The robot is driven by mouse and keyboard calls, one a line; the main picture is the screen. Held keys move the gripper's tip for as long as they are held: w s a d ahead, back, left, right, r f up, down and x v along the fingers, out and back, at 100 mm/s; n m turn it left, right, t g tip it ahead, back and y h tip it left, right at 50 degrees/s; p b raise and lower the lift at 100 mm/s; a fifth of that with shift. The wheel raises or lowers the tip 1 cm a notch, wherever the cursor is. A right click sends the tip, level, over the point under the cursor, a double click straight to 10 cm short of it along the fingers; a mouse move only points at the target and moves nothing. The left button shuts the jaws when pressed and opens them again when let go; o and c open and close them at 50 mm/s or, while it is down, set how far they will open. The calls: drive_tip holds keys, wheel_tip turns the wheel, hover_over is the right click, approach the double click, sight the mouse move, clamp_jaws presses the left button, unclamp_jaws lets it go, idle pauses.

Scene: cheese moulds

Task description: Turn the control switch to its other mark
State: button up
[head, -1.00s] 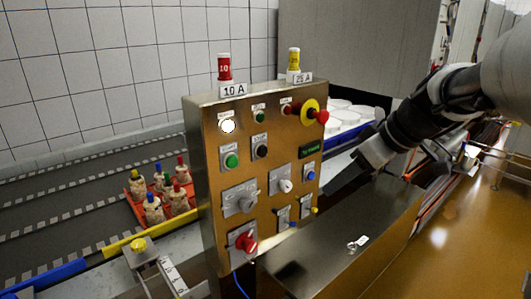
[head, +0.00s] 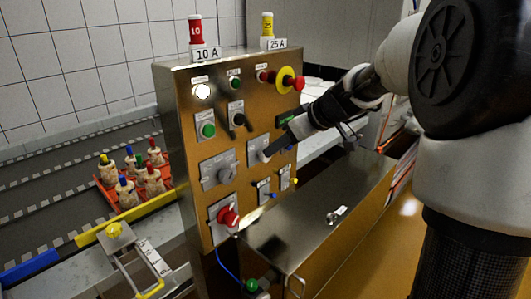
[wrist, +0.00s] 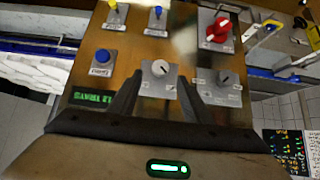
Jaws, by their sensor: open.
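A tall brass-coloured control panel (head: 205,140) carries two rotary switches. One has a white knob (head: 262,155) on a pale plate, right of the other, which has a grey knob (head: 226,175). In the wrist view, upside down, the white knob (wrist: 159,68) lies between my fingertips, and the grey knob (wrist: 223,77) is beside the right finger. My gripper (head: 274,147) is open, its dark fingers pointing at the white knob, close to the panel. I cannot tell whether they touch it. The plate marks are too small to read.
A red rotary handle (head: 228,216) sits low on the panel; a red emergency button (head: 298,83) projects at the upper right. Small levers (head: 265,190) sit below the white knob. A metal cabinet (head: 320,210) stands right of the panel, and a crate (head: 105,195) of bottles left.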

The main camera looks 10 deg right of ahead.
drive_tip(key=x, duration=0.5)
drive_tip(key=shift+w+a+f, duration=0.2)
drive_tip(key=shift+w+f, duration=0.05)
drive_tip(key=c, duration=1)
drive_tip(key=shift+d+y, duration=0.1)
drive_tip(key=shift+y, duration=0.2)
drive_tip(key=shift+w+d+f+m+g+y+p, duration=0.25)
drive_tip(key=shift+m+g+y+p, duration=0.4)
drive_tip(key=shift+m+y, duration=1.1)
drive_tip(key=shift+w+d+f+m+g+y+p, duration=0.15)
drive_tip(key=shift+f+m+g+y+p, duration=0.25)
drive_tip(key=shift+m+g+y, duration=1.25)
drive_tip(key=shift+w+d+f+m+t+y+p, duration=0.2)
drive_tip(key=shift+m+y+p, duration=0.65)
drive_tip(key=shift+y, duration=1.75)
drive_tip(key=shift+s+m+b, duration=0.1)
drive_tip(key=shift+m+b, duration=0.2)
drive_tip(key=shift+m, duration=0.05)
